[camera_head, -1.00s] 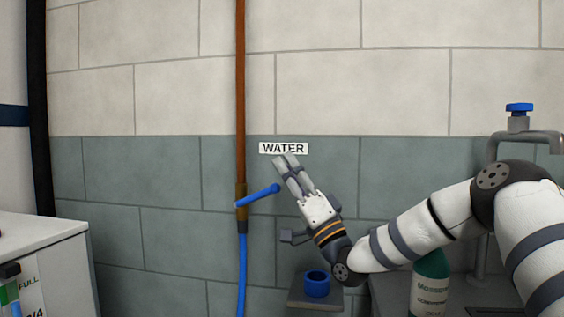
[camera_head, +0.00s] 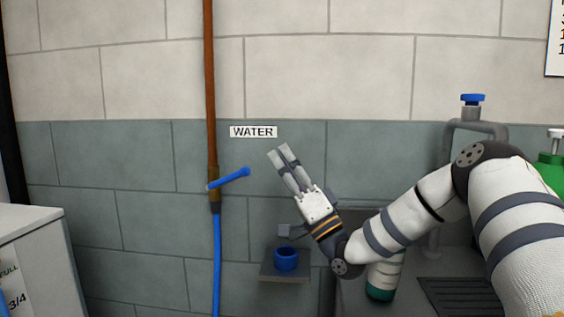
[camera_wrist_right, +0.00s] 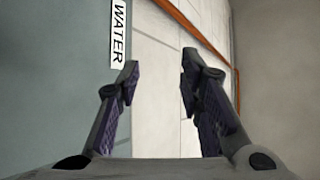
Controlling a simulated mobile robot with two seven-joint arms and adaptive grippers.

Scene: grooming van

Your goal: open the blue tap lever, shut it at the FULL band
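The blue tap lever (camera_head: 230,179) sticks out to the right and slightly up from a brass tap on the copper pipe (camera_head: 209,80). A blue hose (camera_head: 216,260) runs down below it. My right gripper (camera_head: 281,152) is to the right of the lever, apart from it, fingers pointing up and left. In the right wrist view (camera_wrist_right: 160,72) its fingers are apart with nothing between them. The FULL mark (camera_head: 9,270) is on the white unit at the left edge, cut off by the frame. My left gripper is not in view.
A WATER label (camera_head: 253,132) is on the wall above the lever. A small shelf (camera_head: 285,279) with a blue cup-like ring (camera_head: 286,259) stands below my gripper. A bottle (camera_head: 382,279) is by the sink, under my right arm.

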